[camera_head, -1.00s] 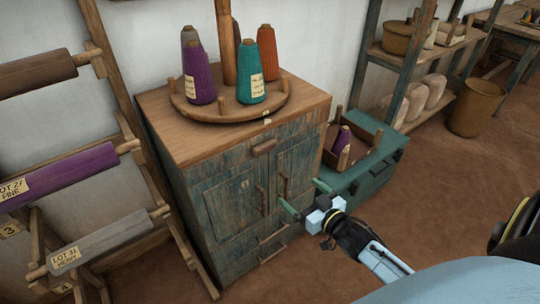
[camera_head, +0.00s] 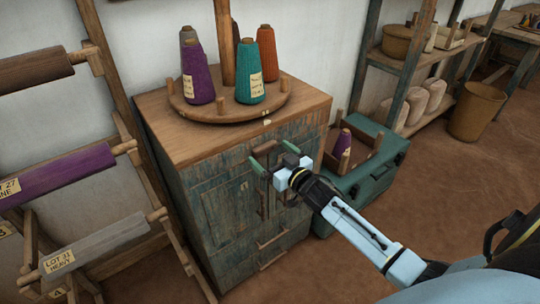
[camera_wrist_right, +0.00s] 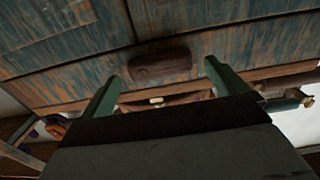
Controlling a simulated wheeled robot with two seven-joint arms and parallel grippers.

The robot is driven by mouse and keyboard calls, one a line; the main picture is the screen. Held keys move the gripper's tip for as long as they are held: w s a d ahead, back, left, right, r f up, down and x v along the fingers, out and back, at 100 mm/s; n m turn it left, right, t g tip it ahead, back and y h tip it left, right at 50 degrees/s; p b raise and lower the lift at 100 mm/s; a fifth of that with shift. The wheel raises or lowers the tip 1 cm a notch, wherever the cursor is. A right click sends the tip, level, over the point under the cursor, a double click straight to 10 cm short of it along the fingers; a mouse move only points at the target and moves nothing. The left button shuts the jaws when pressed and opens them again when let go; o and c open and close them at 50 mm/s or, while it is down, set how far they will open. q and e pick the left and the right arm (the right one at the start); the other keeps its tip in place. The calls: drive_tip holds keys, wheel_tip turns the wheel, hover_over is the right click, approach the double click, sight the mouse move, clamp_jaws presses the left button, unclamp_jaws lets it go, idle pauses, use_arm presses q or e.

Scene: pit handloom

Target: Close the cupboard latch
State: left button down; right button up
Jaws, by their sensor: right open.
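The cupboard (camera_head: 228,215) is a worn blue-green wooden cabinet with a brown top. Its two doors look shut. A short brown wooden bar, apparently the latch (camera_wrist_right: 160,65), lies roughly level on the cupboard front above the doors. My right gripper (camera_head: 272,155) is open in front of it. In the right wrist view its green fingers stand apart, one toward each end of the bar, with the bar between and beyond them. I cannot tell whether they touch it. The gripper partly hides the doors and their handles in the head view. My left gripper is not in view.
A round wooden rack (camera_head: 232,108) with several yarn cones stands on the cupboard. A green chest (camera_head: 365,178) with a wooden tray is close on the right. A roller stand (camera_head: 95,200) is on the left. Open floor (camera_head: 460,190) lies to the right.

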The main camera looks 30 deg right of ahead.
drive_tip(key=shift+w, duration=0.65)
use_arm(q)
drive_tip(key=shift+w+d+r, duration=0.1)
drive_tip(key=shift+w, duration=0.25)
use_arm(e)
drive_tip(key=c, duration=1)
